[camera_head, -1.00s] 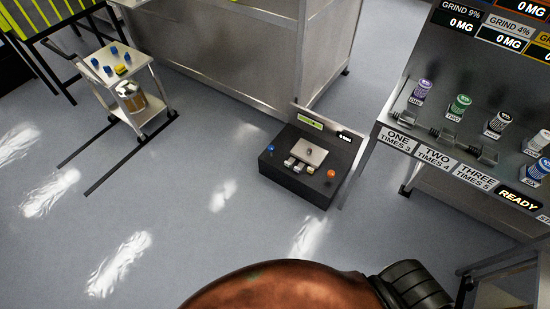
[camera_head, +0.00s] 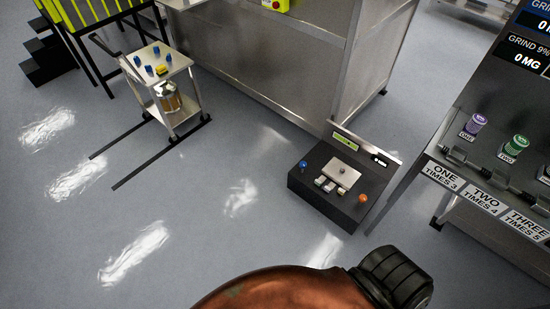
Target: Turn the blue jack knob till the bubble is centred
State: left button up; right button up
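A low dark box (camera_head: 325,201) stands on the floor right of centre. A blue knob (camera_head: 303,164) is on its left side and an orange knob (camera_head: 362,198) on its right. A metal plate (camera_head: 342,174) lies on top between them, with several small pale blocks in front. A panel at its back carries a yellow-green strip (camera_head: 345,139), which may be the level; I cannot make out a bubble. Neither of my grippers is in view.
A copper-coloured rounded body with a dark ribbed end (camera_head: 396,277) fills the bottom edge. A steel cabinet (camera_head: 280,65) stands behind the box. A labelled bench (camera_head: 480,190) is at right, a small cart (camera_head: 165,70) at upper left. The floor at left is clear.

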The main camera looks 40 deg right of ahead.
aim_at(304, 164)
jog(key=u, duration=0.1)
jog(key=i, duration=0.65)
jog(key=z, duration=0.65)
jog(key=i, duration=0.5)
jog(key=z, duration=0.4)
